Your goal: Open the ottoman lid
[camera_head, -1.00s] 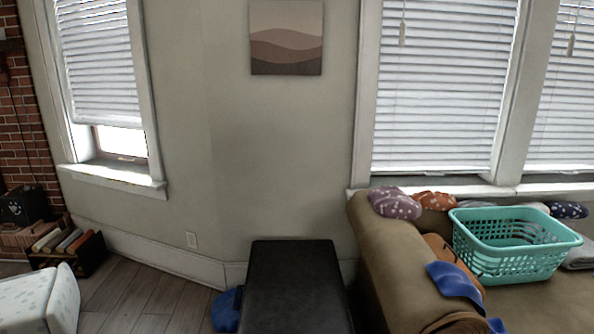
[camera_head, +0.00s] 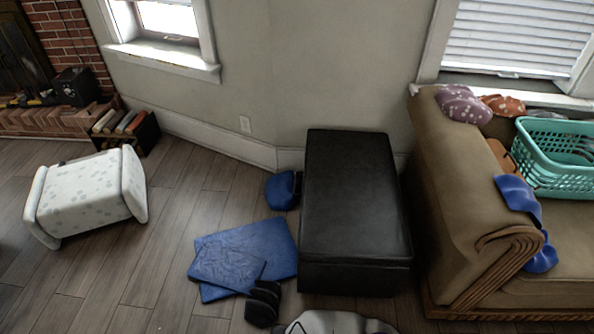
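A black rectangular ottoman (camera_head: 352,215) stands on the wood floor against the wall, just left of the sofa arm. Its flat padded lid (camera_head: 350,185) is down, with a seam line near the top of its front face. Neither of my grippers can be made out in the head view. A pale rounded shape at the bottom edge, in front of the ottoman, is cut off by the frame.
A brown sofa (camera_head: 450,190) stands close on the ottoman's right, with a teal basket (camera_head: 555,160) on it. Blue flat pieces (camera_head: 245,255), a blue item (camera_head: 282,190) and a black object (camera_head: 263,303) lie left of the ottoman.

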